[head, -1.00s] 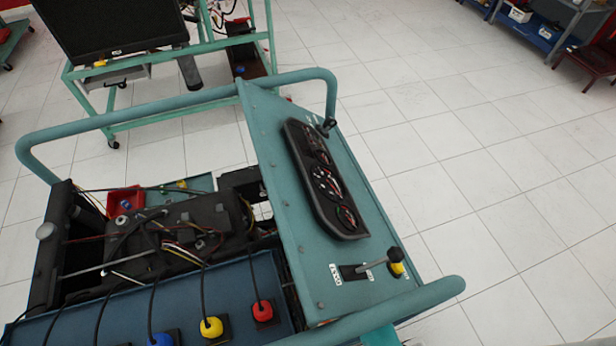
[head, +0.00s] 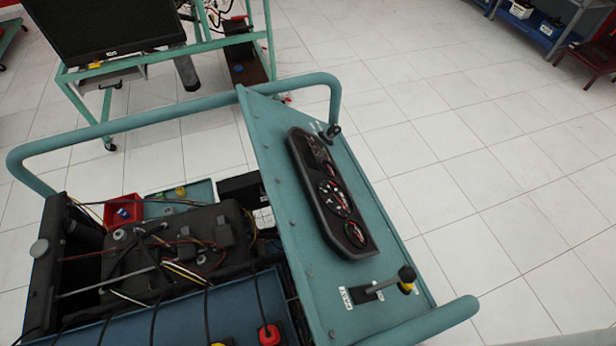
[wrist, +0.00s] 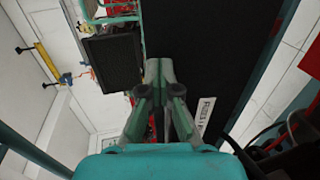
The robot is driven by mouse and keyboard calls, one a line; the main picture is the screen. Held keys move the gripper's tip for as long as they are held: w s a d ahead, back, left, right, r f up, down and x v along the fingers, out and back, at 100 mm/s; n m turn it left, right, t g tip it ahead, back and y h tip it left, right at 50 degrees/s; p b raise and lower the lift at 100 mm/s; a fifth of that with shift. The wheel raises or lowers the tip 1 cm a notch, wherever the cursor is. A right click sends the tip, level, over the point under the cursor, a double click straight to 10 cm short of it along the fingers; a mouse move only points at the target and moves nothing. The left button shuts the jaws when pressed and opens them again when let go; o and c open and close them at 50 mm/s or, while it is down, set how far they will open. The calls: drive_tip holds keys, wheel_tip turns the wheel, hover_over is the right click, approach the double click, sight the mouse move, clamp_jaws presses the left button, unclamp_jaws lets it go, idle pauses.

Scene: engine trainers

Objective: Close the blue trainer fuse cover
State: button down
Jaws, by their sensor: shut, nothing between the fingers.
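In the wrist view my gripper (wrist: 158,68) is shut and empty, its fingers in front of a large dark flat surface (wrist: 200,40) with a teal edge. A white label (wrist: 205,117) with dark lettering is on or beside that surface; I cannot read it surely. I cannot tell whether the dark surface is the fuse cover, or whether my fingers touch it. In the head view the teal-blue engine trainer (head: 285,210) fills the lower middle, with a black gauge cluster (head: 330,190) on its sloping panel. No fuse cover can be made out there, and my gripper is out of that view.
A lever (head: 405,277) stands on the sloping panel. Teal rails (head: 160,114) run around the trainer. The engine (head: 175,240) has loose cables. A stand with a black monitor (head: 115,25) is behind. Open tiled floor (head: 500,170) lies to the right.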

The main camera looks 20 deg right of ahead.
drive_tip(key=shift+w+r, duration=0.2)
drive_tip(key=shift+w, duration=0.3)
drive_tip(key=shift+w+r, duration=0.2)
drive_tip(key=shift+w, duration=0.3)
drive_tip(key=shift+w+r, duration=0.2)
drive_tip(key=shift+w, duration=0.5)
